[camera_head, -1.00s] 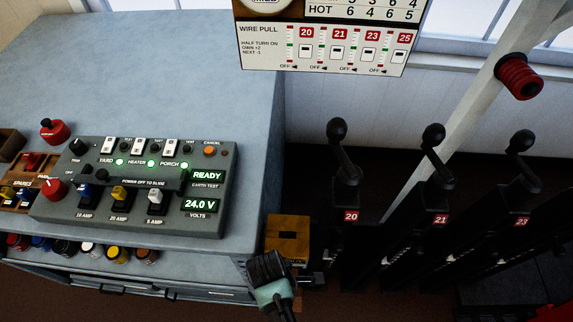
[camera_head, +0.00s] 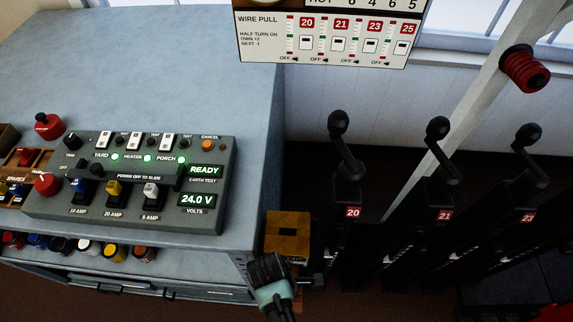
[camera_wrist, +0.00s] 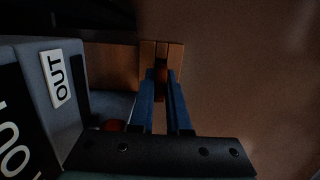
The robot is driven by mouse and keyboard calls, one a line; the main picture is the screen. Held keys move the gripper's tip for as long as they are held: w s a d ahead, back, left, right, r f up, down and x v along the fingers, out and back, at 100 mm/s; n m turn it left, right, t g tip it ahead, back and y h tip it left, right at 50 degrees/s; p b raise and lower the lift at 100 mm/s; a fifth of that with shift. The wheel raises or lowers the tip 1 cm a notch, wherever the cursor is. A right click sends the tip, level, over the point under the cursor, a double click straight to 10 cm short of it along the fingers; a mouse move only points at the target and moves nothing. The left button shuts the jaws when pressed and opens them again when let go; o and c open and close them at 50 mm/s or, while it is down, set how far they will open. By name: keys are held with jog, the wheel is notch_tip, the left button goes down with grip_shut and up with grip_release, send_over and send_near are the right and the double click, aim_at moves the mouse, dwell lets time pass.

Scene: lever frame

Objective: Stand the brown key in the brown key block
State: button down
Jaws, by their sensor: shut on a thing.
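My gripper (camera_wrist: 161,85) shows in the wrist view with its two blue fingers closed on a small dark reddish-brown piece (camera_wrist: 161,70), seemingly the brown key. Most of the piece is hidden between the fingers. Just beyond the fingertips is an orange-brown wooden part (camera_wrist: 147,54) with a dark gap down its middle; I cannot tell whether the key touches it. In the head view a yellow-brown box (camera_head: 289,221) with a dark slot on top stands beside the bench corner, probably the key block. My wrist is just below it, and the fingers are hidden there.
A grey bench (camera_head: 180,60) with a switch panel (camera_head: 125,209) lies left of the box. Black levers (camera_head: 348,170) numbered 20, 21 and 23 stand close on the right. The wrist view shows a grey body with OUT labels (camera_wrist: 58,78) at left.

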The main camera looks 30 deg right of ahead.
jog(key=shift+f, duration=0.35)
jog(key=c, duration=0.8)
grip_release()
jog(key=shift+w+r, duration=0.1)
jog(key=shift+r, duration=0.1)
jog(key=shift+r+p, duration=0.3)
jog(key=shift+r, duration=0.05)
jog(key=r+p, duration=0.4)
jog(key=w+r+p, duration=0.1)
jog(key=r+p, duration=0.1)
jog(key=shift+a+r+p, duration=0.15)
jog(key=shift+a+p, duration=0.2)
